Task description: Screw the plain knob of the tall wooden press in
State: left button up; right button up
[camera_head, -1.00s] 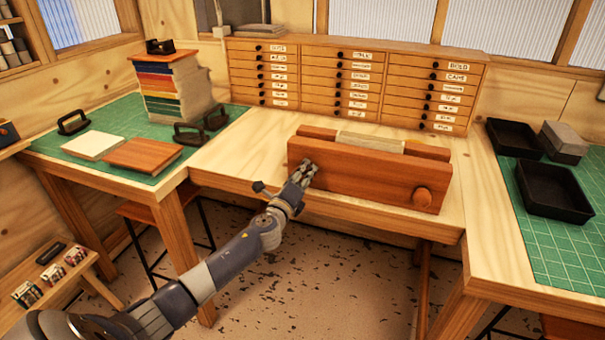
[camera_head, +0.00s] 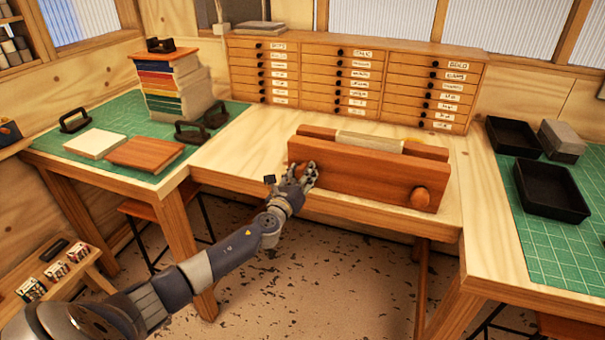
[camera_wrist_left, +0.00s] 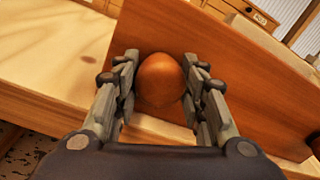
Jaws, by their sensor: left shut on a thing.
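The wooden press (camera_head: 360,175) lies on the middle bench, its reddish-brown front board facing me, with a pale block (camera_head: 369,141) between its boards. A round wooden knob (camera_head: 421,197) shows at the right end of the front board. My left gripper (camera_head: 308,176) is at the left end of that board. In the left wrist view, a second round knob (camera_wrist_left: 160,80) sits between the two fingers of my left gripper (camera_wrist_left: 163,88), which is shut on it. In the head view the gripper mostly hides this knob. My right gripper is not in view.
A drawer cabinet (camera_head: 353,78) stands behind the press. On the left green mat are a stack of books (camera_head: 170,90), a white slab (camera_head: 96,144) and a brown board (camera_head: 145,152). Black trays (camera_head: 549,191) stand on the right mat. Bare bench lies left of the press.

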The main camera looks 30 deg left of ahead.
pick_arm(q)
jog(key=shift+s+f, duration=0.1)
jog(key=shift+f, duration=0.25)
jog(key=o, duration=1.1)
jog(key=shift+c, duration=0.2)
jog(key=shift+r, duration=0.2)
jog(key=shift+s, duration=0.1)
jog(key=v, duration=1.2)
